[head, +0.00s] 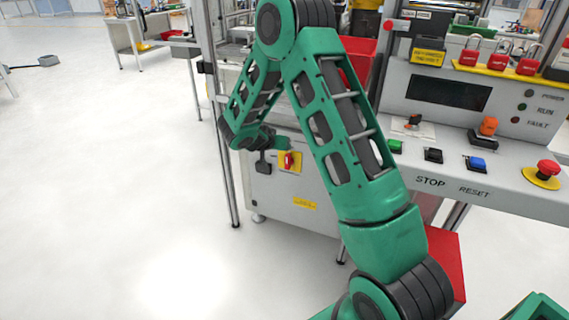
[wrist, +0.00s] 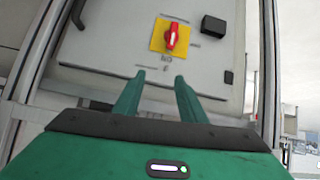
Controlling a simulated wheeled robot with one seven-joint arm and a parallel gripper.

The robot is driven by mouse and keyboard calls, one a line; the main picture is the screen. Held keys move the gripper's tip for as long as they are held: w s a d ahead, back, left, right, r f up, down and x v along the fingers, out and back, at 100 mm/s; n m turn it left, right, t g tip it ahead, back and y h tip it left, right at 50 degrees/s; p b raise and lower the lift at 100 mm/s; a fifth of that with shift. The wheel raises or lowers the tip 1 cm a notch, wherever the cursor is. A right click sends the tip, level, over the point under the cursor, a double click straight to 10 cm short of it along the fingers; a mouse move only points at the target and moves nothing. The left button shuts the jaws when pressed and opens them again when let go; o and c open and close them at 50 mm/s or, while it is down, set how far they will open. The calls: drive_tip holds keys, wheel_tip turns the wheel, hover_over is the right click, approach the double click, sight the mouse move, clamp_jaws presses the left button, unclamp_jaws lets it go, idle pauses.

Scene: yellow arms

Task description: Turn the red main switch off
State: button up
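The red main switch (head: 288,161) is a red rotary handle on a square yellow plate, on the front of a light grey cabinet (head: 272,195). In the wrist view the red handle (wrist: 171,36) carries a white mark and points roughly up and down the picture, slightly tilted. My gripper (wrist: 160,76) is open and empty, its two green fingers apart and short of the switch, below it in the wrist view. In the head view my gripper (head: 277,142) is just above and left of the switch, partly hidden by its own wrist.
A black latch (wrist: 213,25) sits beside the switch. Above is a control panel with push buttons (head: 433,155), a red emergency stop (head: 547,169) and red padlocks (head: 500,60). A metal frame post (head: 222,150) stands left of the cabinet.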

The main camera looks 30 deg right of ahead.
sight(287, 160)
drive_tip(key=w+d+f+m+t+h, duration=0.15)
drive_tip(key=w+f, duration=0.25)
drive_tip(key=f, duration=0.9)
drive_tip(key=shift+h, duration=0.45)
drive_tip(key=x, duration=1)
drive_tip(key=shift+w+d+f, duration=0.1)
drive_tip(key=shift+w, duration=0.3)
drive_tip(key=shift+c, duration=0.7)
clamp_jaws()
drive_tip(key=shift+n, duration=0.25)
